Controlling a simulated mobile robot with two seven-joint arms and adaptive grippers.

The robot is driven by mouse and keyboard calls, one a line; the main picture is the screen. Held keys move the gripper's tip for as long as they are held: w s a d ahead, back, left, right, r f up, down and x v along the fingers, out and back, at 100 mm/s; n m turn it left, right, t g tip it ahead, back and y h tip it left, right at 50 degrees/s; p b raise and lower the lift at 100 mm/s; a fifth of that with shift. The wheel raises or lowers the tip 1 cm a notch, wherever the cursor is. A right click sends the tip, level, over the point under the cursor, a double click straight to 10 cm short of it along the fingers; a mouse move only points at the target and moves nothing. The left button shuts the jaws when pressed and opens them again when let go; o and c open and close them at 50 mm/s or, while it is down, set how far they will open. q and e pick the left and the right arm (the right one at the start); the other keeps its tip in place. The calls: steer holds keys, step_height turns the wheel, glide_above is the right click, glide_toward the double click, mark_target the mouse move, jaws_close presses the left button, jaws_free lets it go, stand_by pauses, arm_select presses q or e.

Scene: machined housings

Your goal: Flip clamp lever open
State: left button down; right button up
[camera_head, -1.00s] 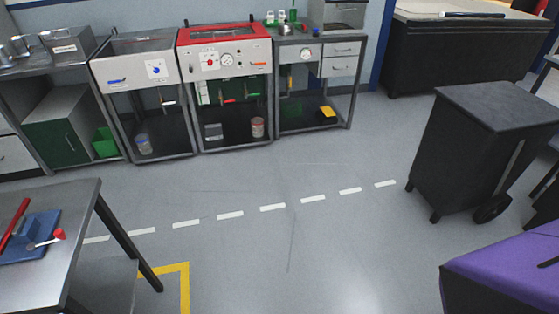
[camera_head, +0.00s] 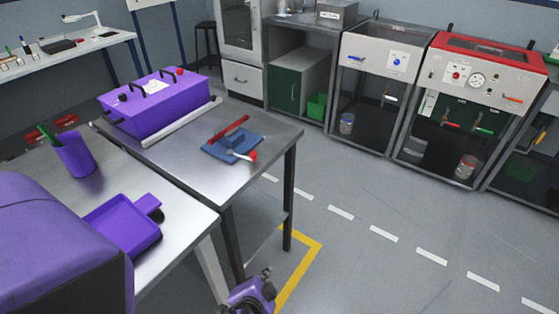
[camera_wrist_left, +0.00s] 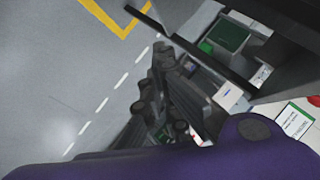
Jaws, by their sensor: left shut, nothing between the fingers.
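A blue clamp fixture (camera_head: 219,150) lies on the metal table near its right corner. A long red bar (camera_head: 229,129) crosses its top. A short pale lever with a red tip (camera_head: 250,155) sticks out at its front right, lying low. My left gripper (camera_head: 264,275) shows at the bottom of the head view, below and in front of the table, apart from the clamp. In the left wrist view its dark fingers (camera_wrist_left: 160,68) are shut and empty. The clamp cannot be made out in that view. My right gripper is not in view.
A purple box with handles (camera_head: 158,104) and a light bar (camera_head: 182,122) lie left of the clamp. A purple cup (camera_head: 75,155) and purple tray (camera_head: 120,228) are on the nearer surface. The table edge (camera_head: 262,170) lies between my gripper and clamp. Floor to the right is clear.

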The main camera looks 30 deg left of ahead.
arm_select(q)
steer(key=w+a+r+m+t+y+b, duration=0.1)
steer(key=w+a+r+m+y+b, duration=0.15)
steer(key=w, duration=0.95)
steer(key=w+r+y+b, duration=0.2)
steer(key=w+r+y, duration=0.2)
steer(key=r, duration=0.5)
steer(key=w+r+y+b, duration=0.2)
steer(key=w+r+y, duration=0.2)
steer(key=w+r, duration=0.4)
steer(key=shift+w+a+r+n+t+b, duration=0.25)
steer(key=shift+a+r+n, duration=0.2)
steer(key=shift+r, duration=0.35)
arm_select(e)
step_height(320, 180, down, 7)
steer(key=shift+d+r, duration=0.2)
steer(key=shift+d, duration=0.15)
